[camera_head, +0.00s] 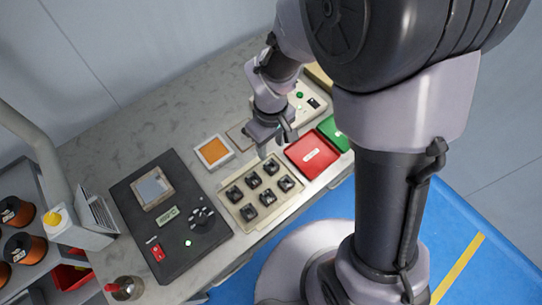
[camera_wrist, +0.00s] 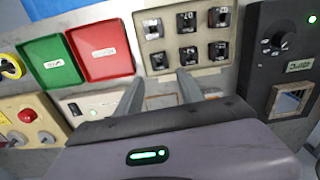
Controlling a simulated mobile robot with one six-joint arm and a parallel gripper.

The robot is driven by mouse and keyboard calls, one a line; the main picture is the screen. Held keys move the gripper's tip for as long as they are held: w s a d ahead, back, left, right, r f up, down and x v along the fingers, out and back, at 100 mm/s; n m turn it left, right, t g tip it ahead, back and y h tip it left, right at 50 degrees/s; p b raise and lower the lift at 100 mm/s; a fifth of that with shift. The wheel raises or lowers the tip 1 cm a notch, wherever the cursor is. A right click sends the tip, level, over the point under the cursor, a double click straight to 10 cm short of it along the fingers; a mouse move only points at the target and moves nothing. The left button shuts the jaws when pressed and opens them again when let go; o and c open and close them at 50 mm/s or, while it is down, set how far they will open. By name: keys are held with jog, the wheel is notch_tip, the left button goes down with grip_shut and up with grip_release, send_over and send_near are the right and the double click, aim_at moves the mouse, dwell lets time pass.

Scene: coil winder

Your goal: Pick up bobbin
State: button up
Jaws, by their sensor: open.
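Several black bobbins (camera_head: 268,198) sit in rows in a beige tray (camera_head: 248,213) on the bench. The tray also shows at the top of the wrist view (camera_wrist: 203,46), with dark bobbins (camera_wrist: 187,54) in it. My gripper (camera_head: 273,150) is above the bench, behind the tray's far edge in the head view. In the wrist view its two fingers (camera_wrist: 160,82) are apart, with nothing visible between them. The fingers point toward the tray's near edge and appear apart from the bobbins.
A red tray (camera_head: 312,155) and a green tray (camera_head: 334,133) lie right of the bobbin tray. A black control panel (camera_head: 172,228) lies to its left. An orange-topped square (camera_head: 214,151) and a beige button box (camera_head: 304,104) are near my gripper. A grey machine arm (camera_head: 40,150) stands at left.

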aim_at(271, 167)
notch_tip(271, 167, down, 12)
jog(key=b, duration=0.4)
jog(key=shift+r, duration=0.25)
jog(key=shift+d+r, duration=0.1)
jog(key=shift+r, duration=0.05)
jog(key=shift+c, duration=0.4)
grip_shut()
jog(key=shift+r, duration=0.15)
